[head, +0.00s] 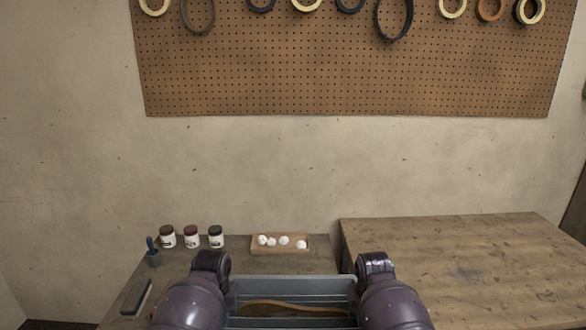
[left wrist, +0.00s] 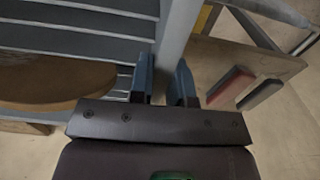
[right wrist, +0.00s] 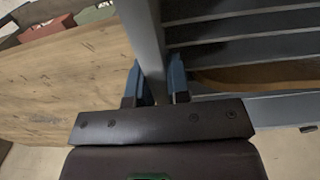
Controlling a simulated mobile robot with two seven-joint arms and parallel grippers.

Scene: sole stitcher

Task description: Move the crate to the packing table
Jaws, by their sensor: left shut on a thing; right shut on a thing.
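A grey slatted crate (head: 296,283) is in front of me at the bottom of the head view, between my two arms. A brown curved thing (head: 290,306) lies in it. My left gripper (left wrist: 165,78) is shut on one side wall of the crate (left wrist: 178,35). My right gripper (right wrist: 155,78) is shut on the opposite wall of the crate (right wrist: 143,30). A bare wooden table (head: 450,250) stands to the right in the head view; which table is the packing table is not marked. The crate's underside is hidden.
The left table (head: 190,270) bears jars (head: 192,238), a wooden tray (head: 280,243) with white balls and a dark block (head: 136,297). In the right wrist view, a red box (right wrist: 47,28) and others sit by the wooden top. A pegboard (head: 340,65) hangs behind.

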